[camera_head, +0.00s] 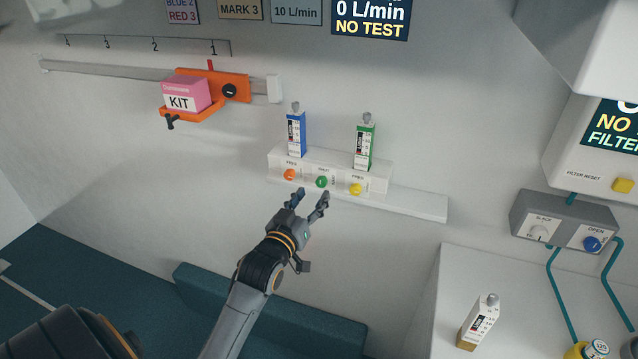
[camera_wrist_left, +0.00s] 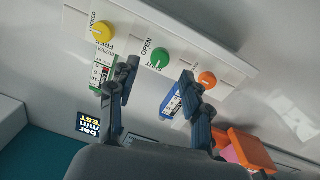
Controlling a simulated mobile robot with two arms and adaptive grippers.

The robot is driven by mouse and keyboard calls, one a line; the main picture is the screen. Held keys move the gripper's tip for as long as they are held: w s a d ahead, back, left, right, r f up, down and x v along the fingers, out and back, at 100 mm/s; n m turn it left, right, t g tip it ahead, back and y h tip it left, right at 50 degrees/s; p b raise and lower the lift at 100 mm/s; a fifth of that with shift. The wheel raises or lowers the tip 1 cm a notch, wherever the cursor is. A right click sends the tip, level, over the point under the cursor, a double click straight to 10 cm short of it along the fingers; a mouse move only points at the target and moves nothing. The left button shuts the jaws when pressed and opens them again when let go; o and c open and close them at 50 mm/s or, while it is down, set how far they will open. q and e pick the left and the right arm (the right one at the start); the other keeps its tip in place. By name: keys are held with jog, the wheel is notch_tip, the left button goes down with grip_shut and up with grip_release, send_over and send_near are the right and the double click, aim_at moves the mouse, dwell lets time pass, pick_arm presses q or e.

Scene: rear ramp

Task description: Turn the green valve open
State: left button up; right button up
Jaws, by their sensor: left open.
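The green valve (camera_head: 321,182) is a small round knob in the middle of a white wall panel, between an orange knob (camera_head: 290,175) and a yellow knob (camera_head: 356,189). In the left wrist view the green valve (camera_wrist_left: 160,57) shows with OPEN and SHUT lettering beside it; I cannot tell which way it points. My left gripper (camera_head: 312,199) is open and empty, just below the panel in the head view. In the left wrist view its fingers (camera_wrist_left: 160,75) stand either side of the green valve's line, apparently apart from it. My right gripper is out of view.
An orange carrier (camera_head: 234,87) with a pink KIT box (camera_head: 186,94) sits on a rail at upper left. A grey valve box (camera_head: 563,222) is at right.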

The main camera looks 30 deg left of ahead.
aim_at(320, 184)
pick_arm(q)
jog(key=w, duration=0.2)
jog(key=w+a, duration=0.1)
jog(key=w, duration=0.1)
jog(key=shift+w+p, duration=0.35)
jog(key=shift+w, duration=0.05)
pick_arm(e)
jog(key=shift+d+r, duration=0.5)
pick_arm(q)
grip_shut()
